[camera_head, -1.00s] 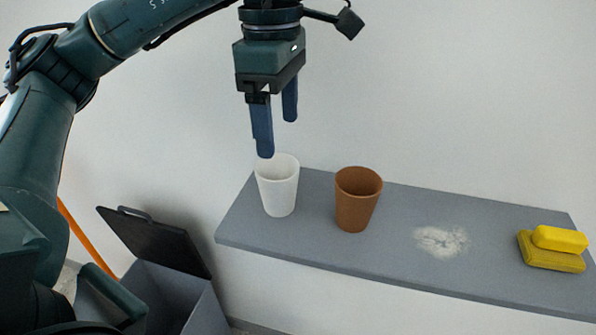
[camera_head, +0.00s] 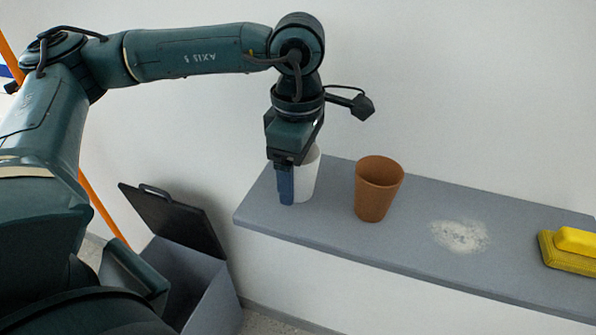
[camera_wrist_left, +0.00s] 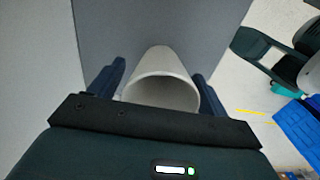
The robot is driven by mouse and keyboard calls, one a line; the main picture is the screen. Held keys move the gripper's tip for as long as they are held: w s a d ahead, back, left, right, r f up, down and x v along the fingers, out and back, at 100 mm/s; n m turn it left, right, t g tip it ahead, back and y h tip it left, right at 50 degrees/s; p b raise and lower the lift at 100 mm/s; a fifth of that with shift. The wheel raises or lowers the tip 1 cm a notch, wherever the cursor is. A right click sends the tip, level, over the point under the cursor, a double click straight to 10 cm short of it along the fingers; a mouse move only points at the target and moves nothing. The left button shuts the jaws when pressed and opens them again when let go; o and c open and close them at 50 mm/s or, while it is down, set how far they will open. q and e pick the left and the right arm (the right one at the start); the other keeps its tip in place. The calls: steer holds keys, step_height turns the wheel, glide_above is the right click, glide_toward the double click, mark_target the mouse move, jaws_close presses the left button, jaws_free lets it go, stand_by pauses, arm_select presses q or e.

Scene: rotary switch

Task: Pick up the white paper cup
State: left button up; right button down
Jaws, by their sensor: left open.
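The white paper cup (camera_head: 308,178) stands upright near the left end of the grey shelf (camera_head: 335,215). My left gripper (camera_head: 290,190) is lowered over it and hides part of it in the head view. In the left wrist view, the cup (camera_wrist_left: 160,85) lies between the two blue fingers of my left gripper (camera_wrist_left: 160,85). The gripper is open, with one finger on each side of the cup. Small gaps seem to show beside the cup, though contact is hard to judge. My right gripper is not in view.
A brown cup (camera_head: 378,188) stands to the right of the white cup. Further right are a patch of white powder (camera_head: 460,236) and a yellow sponge-like block (camera_head: 572,252). A grey bin (camera_head: 205,285) with its dark lid (camera_head: 170,220) raised stands below the shelf's left end.

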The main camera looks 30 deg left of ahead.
arm_select(q)
steer(key=shift+f, duration=0.35)
steer(key=shift+c, duration=0.3)
steer(key=c, duration=1)
